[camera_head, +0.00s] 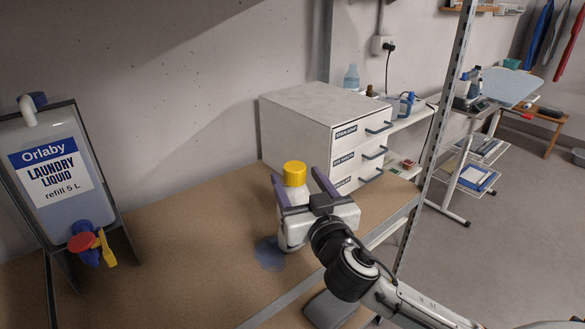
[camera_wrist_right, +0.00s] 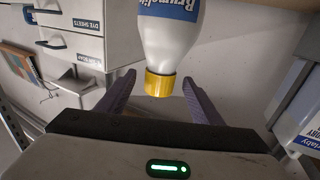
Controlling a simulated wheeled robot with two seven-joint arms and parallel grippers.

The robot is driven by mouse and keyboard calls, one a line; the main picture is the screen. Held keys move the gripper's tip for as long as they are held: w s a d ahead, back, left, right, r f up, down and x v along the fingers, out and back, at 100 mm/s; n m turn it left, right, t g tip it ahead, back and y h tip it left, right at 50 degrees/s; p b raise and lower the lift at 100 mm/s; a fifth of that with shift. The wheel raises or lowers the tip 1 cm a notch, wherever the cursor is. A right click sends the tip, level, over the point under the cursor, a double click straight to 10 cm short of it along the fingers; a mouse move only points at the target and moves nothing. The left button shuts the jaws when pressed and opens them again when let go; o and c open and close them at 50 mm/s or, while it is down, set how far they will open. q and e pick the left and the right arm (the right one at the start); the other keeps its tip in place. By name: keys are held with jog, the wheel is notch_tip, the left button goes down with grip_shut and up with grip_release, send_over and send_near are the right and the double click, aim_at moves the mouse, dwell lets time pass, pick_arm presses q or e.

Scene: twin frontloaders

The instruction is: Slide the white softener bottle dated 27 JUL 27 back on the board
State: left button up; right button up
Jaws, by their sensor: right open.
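The white softener bottle (camera_head: 292,198) with a yellow cap stands upright on the brown board (camera_head: 185,225), in front of the white drawer box. My right gripper (camera_head: 300,185) is open, with its two purple fingers on either side of the bottle's upper part. In the right wrist view, the bottle (camera_wrist_right: 170,45) appears upside down with its yellow cap between the open fingers (camera_wrist_right: 157,98). A gap shows between each finger and the cap. The date on the bottle cannot be read. My left gripper is not in view.
A blue-grey round patch (camera_head: 269,254) lies on the board just left of the bottle's base. A laundry liquid container (camera_head: 65,165) in a dark stand is at the left. The white drawer box (camera_head: 300,125) stands behind, and a metal upright (camera_head: 435,130) is at the right.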

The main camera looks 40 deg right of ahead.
jog(key=x, duration=0.6)
jog(key=shift+w+p, duration=0.25)
jog(key=shift+p, duration=0.15)
grip_shut()
jog(key=shift+w+a+b, duration=0.15)
jog(key=shift+w+b, duration=0.45)
jog(key=shift+w, duration=1.8)
jog(key=shift+w, duration=0.1)
jog(key=shift+w+a+b, duration=0.2)
jog(key=shift+w+b, duration=0.7)
jog(key=shift+w, duration=1.45)
